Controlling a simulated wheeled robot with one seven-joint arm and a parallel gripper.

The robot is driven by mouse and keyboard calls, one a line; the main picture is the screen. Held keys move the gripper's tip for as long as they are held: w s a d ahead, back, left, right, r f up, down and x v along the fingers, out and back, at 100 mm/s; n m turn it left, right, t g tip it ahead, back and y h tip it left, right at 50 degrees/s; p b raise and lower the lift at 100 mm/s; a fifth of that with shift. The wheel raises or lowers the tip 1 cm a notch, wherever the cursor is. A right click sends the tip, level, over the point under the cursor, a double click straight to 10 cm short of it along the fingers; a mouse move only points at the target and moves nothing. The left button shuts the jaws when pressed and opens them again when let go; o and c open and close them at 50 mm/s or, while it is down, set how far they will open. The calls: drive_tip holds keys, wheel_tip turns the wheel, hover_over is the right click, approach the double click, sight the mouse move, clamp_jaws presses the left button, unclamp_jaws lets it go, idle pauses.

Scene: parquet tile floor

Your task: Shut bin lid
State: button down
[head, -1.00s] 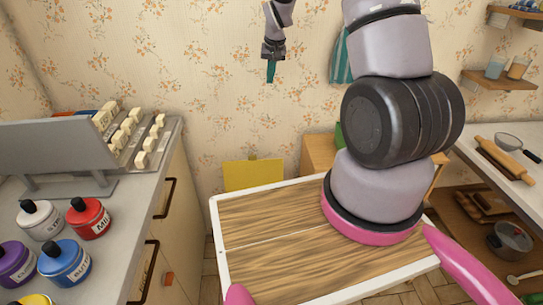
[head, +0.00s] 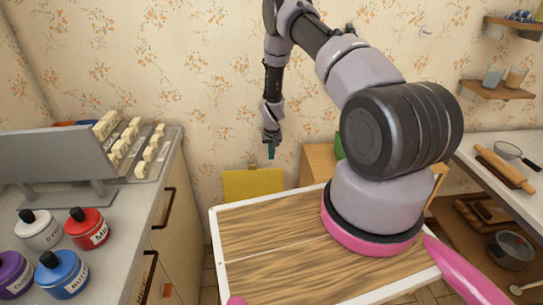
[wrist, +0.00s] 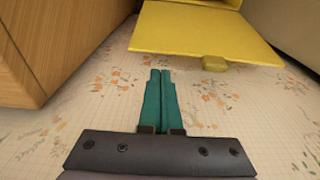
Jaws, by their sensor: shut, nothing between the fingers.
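The yellow bin lid (head: 253,184) stands raised against the wallpapered wall beyond my wooden-topped base in the head view. The lower part of the bin is hidden there. In the wrist view the lid (wrist: 195,32) fills the upper middle, with a small yellow tab (wrist: 215,63) on its edge. My gripper (head: 271,152) hangs just above the lid's upper right corner in the head view. Its teal fingers (wrist: 160,75) are together and empty in the wrist view, pointing toward the lid. A gap shows between the fingertips and the lid.
A wooden cabinet (head: 318,160) stands right of the lid and is close on the left in the wrist view (wrist: 45,50). A counter with jars (head: 88,228) is on the left. A side table with a rolling pin (head: 503,167) is on the right.

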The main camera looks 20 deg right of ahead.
drive_tip(key=f, duration=0.4)
drive_tip(key=w+f, duration=0.1)
drive_tip(key=f, duration=0.2)
drive_tip(key=shift+d, duration=0.1)
